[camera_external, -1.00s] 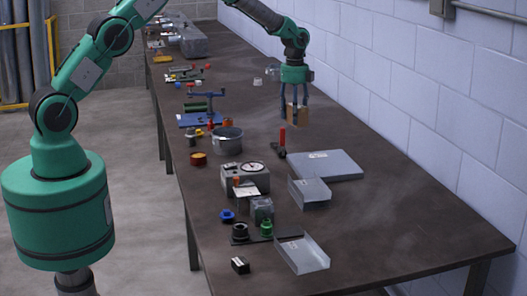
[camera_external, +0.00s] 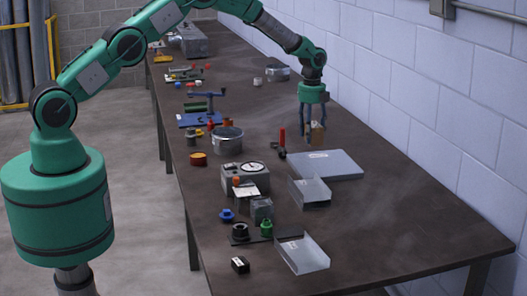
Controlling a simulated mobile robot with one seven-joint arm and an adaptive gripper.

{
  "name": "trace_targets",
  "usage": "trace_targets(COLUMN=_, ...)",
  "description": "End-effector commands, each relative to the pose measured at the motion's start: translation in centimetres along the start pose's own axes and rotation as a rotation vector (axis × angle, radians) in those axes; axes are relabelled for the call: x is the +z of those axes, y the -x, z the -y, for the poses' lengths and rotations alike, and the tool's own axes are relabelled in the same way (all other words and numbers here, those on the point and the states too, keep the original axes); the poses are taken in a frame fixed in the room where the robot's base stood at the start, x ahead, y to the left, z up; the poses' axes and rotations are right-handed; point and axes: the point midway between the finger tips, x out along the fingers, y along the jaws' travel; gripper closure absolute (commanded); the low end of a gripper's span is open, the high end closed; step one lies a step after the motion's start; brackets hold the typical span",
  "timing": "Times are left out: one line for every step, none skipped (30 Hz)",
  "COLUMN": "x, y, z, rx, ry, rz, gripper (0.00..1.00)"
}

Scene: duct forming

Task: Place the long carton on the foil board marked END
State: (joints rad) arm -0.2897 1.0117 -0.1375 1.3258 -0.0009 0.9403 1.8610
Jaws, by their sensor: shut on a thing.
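My gripper (camera_external: 312,117) points down, shut on a brown carton (camera_external: 316,134). The carton hangs between the dark fingers, behind the flat silver board; I cannot tell how far it is above the table. The flat silver foil board (camera_external: 325,164) lies on the table with a small pale label near its far edge. The label is too small to read. Two silver open trays, one (camera_external: 310,193) just in front of the board and one (camera_external: 304,256) nearer the front, also carry small labels that I cannot read.
A tool with a red handle (camera_external: 282,140) stands just left of the board, close to the carton. A grey gauge box (camera_external: 245,178), a metal pot (camera_external: 228,141) and small coloured parts fill the left side of the table (camera_external: 420,235). The right front is clear.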

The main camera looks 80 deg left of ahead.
Motion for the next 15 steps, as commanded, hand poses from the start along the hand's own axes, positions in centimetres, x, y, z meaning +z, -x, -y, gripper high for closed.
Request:
trace_targets(x=0.0, y=0.1, z=0.1, rx=-0.001, ry=0.000, rz=0.000, gripper=0.84)
trace_targets(x=0.0, y=0.1, z=0.1, rx=-0.001, ry=0.000, rz=0.000, gripper=0.84)
trace_targets(x=0.0, y=0.1, z=0.0, rx=-0.001, ry=0.000, rz=0.000, gripper=0.84)
trace_targets(x=0.0, y=0.1, z=0.0, rx=-0.001, ry=0.000, rz=0.000, gripper=0.84)
trace_targets(x=0.0, y=0.0, z=0.0, rx=-0.001, ry=0.000, rz=0.000, gripper=0.84)
trace_targets(x=0.0, y=-0.1, z=0.0, rx=0.000, ry=0.000, rz=0.000, gripper=0.84)
trace_targets(x=0.0, y=-0.3, z=0.0, rx=0.000, ry=0.000, rz=0.000, gripper=0.84)
trace_targets(x=0.0, y=-0.5, z=0.0, rx=0.000, ry=0.000, rz=0.000, gripper=0.84)
trace_targets(x=0.0, y=-0.9, z=0.0, rx=0.000, ry=0.000, rz=0.000, gripper=0.84)
trace_targets(x=0.0, y=-1.2, z=0.0, rx=0.001, ry=0.000, rz=0.000, gripper=0.84)
trace_targets(x=0.0, y=-1.6, z=-0.1, rx=0.002, ry=0.000, rz=-0.001, gripper=0.84)
trace_targets(x=0.0, y=-2.2, z=-0.1, rx=0.003, ry=0.000, rz=-0.001, gripper=0.84)
trace_targets(x=0.0, y=-2.6, z=-0.1, rx=0.002, ry=0.000, rz=-0.001, gripper=0.84)
trace_targets(x=0.0, y=-3.0, z=-0.1, rx=0.002, ry=0.000, rz=-0.001, gripper=0.84)
trace_targets(x=0.0, y=-3.7, z=-0.1, rx=0.002, ry=0.001, rz=-0.001, gripper=0.84)
